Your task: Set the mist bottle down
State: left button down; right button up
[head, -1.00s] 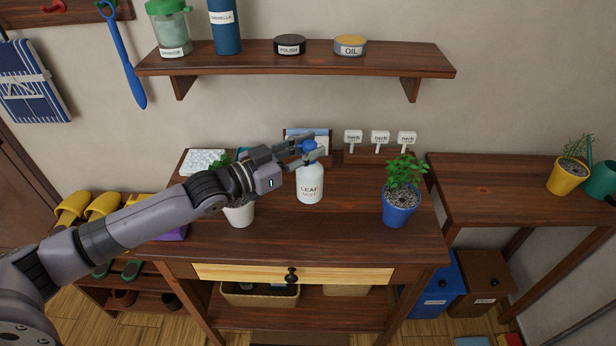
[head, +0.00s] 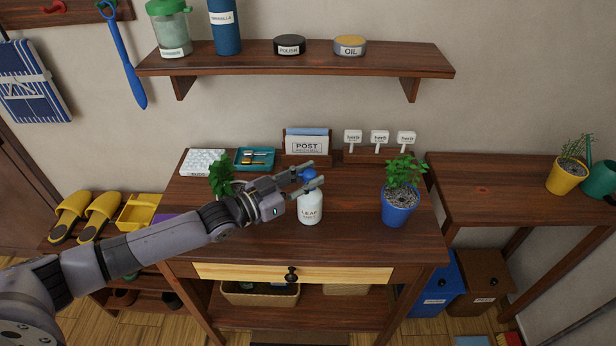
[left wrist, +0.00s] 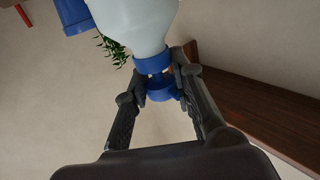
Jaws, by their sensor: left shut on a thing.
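The mist bottle (head: 310,208) is white with a blue top and a label reading LEAF; it looks upright over the front middle of the table (head: 345,235). My left gripper (head: 313,177) is shut on its blue neck, reaching in from the left. I cannot tell whether the bottle's base touches the tabletop. In the left wrist view the bottle's pale body (left wrist: 136,28) and blue collar show between the fingers of my left gripper (left wrist: 160,80). My right gripper is not in view.
A blue pot with a herb (head: 399,208) stands to the right of the bottle. Another plant (head: 221,175) is partly hidden behind my left arm. A POST holder (head: 307,147), teal tray (head: 254,158) and herb markers (head: 380,140) line the back. A shelf (head: 300,62) hangs above.

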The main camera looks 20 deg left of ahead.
pick_arm(q)
jog(key=c, duration=1.4)
grip_release()
jog(key=shift+o, duration=0.2)
jog(key=shift+r, duration=0.2)
jog(key=b+v, duration=0.1)
jog(key=v, duration=1.1)
jog(key=shift+a+f, duration=0.1)
jog(key=shift+a, duration=0.05)
